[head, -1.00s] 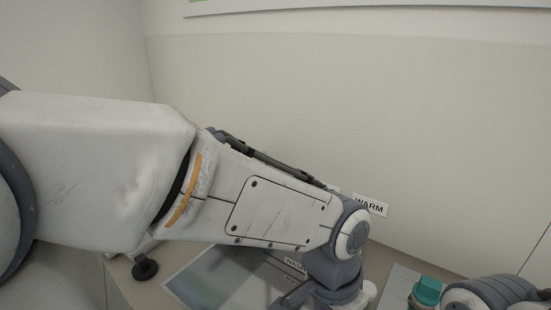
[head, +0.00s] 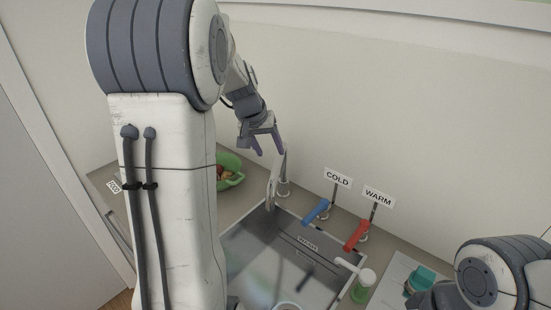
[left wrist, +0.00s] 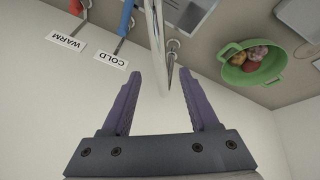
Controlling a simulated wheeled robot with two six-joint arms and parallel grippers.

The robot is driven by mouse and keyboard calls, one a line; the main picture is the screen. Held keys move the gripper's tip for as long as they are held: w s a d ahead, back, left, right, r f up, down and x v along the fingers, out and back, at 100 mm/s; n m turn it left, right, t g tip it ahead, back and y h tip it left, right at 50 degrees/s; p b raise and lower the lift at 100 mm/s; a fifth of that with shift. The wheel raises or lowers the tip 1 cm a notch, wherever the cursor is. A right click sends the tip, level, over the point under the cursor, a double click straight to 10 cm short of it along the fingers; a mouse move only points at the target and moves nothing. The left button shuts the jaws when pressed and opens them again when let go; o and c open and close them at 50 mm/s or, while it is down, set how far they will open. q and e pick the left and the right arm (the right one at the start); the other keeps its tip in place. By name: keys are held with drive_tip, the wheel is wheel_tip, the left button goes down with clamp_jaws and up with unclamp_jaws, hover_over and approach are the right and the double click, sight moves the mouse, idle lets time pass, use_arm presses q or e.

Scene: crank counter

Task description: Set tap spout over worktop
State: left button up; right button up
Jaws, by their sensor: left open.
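The grey metal tap spout (head: 274,186) rises from its base at the back left corner of the sink, near the sink's rim and the worktop (head: 240,196). My left gripper (head: 269,150), with purple fingers, is open just above and beside the top of the spout. In the left wrist view, the shiny spout (left wrist: 157,38) runs down toward the gap between the open fingers (left wrist: 160,74). No grip on it shows. My right arm is at the lower right; its gripper is out of view.
The sink (head: 262,245) lies in front of the tap. Blue COLD (head: 316,210) and red WARM (head: 357,235) levers stand right of the spout. A green bowl of food (head: 232,180) is left of it.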

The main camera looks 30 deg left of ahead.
sight(276, 164)
use_arm(q)
drive_tip(key=p+x, duration=0.1)
drive_tip(key=x, duration=0.6)
clamp_jaws()
idle(1.3)
